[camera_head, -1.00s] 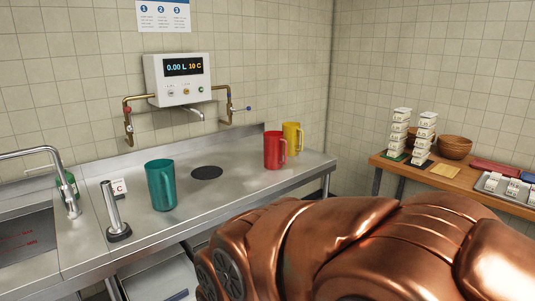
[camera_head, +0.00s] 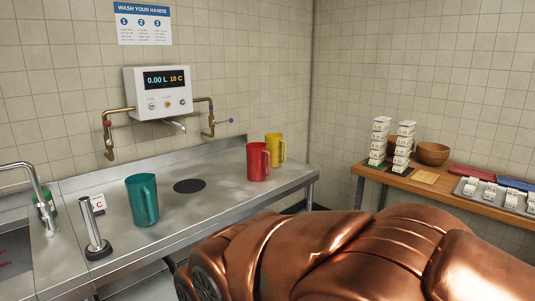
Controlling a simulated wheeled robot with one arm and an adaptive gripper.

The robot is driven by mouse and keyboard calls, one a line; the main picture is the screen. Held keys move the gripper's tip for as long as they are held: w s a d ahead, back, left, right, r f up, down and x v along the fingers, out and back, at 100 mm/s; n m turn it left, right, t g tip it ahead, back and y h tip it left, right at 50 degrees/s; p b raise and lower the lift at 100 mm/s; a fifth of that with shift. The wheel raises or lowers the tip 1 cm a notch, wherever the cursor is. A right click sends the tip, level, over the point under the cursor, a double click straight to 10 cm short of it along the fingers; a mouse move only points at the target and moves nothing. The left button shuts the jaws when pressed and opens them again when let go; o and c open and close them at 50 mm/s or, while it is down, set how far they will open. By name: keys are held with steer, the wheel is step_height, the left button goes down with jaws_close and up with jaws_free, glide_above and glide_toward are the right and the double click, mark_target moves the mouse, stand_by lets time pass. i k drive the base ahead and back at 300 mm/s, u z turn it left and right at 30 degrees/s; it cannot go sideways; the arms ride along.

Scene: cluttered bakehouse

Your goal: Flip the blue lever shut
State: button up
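The blue lever (camera_head: 230,120) is a small blue-tipped handle on the brass pipe (camera_head: 208,112) at the right side of the white wall dispenser (camera_head: 158,92). It sticks out to the right, roughly level. A red fitting (camera_head: 107,124) sits on the matching brass pipe at the left. The dispenser display reads 0.00 L and 10 C, with a spout (camera_head: 176,126) below it. My gripper is not in view. My copper-coloured arm fills the lower right, well apart from the lever.
A teal jug (camera_head: 142,200), a red jug (camera_head: 258,161) and a yellow jug (camera_head: 274,147) stand on the steel counter (camera_head: 225,180). A metal post (camera_head: 95,232) and a sink tap (camera_head: 38,190) are at the left. A wooden table (camera_head: 400,181) with stacked cartons stands right.

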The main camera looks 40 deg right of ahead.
mark_target(214, 122)
steer(key=k, duration=0.65)
steer(key=z, duration=1.05)
steer(key=i, duration=0.95)
steer(key=z, duration=0.95)
steer(key=i, duration=1)
steer(key=u, duration=0.75)
steer(key=i, duration=0.8)
steer(key=u, duration=1.1)
steer(key=i, duration=0.25)
steer(key=u, duration=0.25)
